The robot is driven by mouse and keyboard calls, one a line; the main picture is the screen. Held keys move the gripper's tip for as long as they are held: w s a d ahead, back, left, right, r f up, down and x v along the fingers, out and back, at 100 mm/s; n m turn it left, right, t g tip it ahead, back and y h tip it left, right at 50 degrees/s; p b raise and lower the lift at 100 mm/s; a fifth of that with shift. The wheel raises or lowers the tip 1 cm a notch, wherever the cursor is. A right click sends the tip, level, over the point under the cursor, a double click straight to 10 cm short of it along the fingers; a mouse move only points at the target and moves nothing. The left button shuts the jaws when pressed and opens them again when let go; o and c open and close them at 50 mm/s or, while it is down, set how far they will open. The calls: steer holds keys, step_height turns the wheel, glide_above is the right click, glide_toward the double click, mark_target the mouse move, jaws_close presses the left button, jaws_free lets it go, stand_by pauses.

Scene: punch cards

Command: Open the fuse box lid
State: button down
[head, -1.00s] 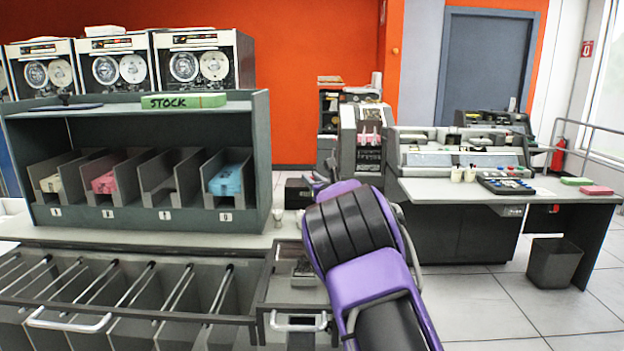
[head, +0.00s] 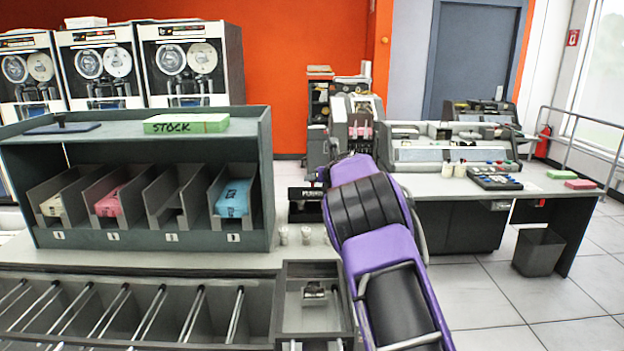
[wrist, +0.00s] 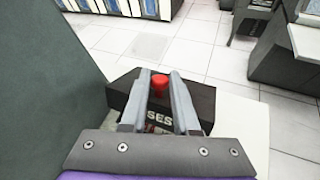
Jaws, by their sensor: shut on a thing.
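The fuse box (head: 306,204) is a small black box with white lettering on the counter, right of the stock shelf. In the wrist view the black box (wrist: 199,99) shows the letters "SES" on its near face. A red knob (wrist: 159,83) stands on its lid. My gripper (wrist: 159,77) is shut on the red knob, one grey finger on each side. The lid looks down on the box; I cannot tell whether it is slightly raised. In the head view my purple arm hides part of the box's right side, and the fingers are not clear.
The stock shelf (head: 262,165) with card bins stands close at the left. Two small cups (head: 295,235) and an open drawer (head: 313,325) are in front of the box. A desk (head: 545,188) with a machine lies to the right. Open floor lies between.

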steer(key=shift+w+r+g, duration=0.2)
steer(key=shift+w+g, duration=0.25)
steer(key=shift+w+r+g, duration=0.15)
steer(key=shift+w+g, duration=0.3)
steer(key=shift+w+m, duration=0.1)
steer(key=shift+m, duration=0.2)
steer(key=c, duration=0.7)
jaws_free()
steer(key=shift+o, duration=0.2)
steer(key=shift+r, duration=0.1)
steer(key=b+v, duration=0.2)
steer(key=v, duration=1.5)
steer(key=shift+r, duration=0.25)
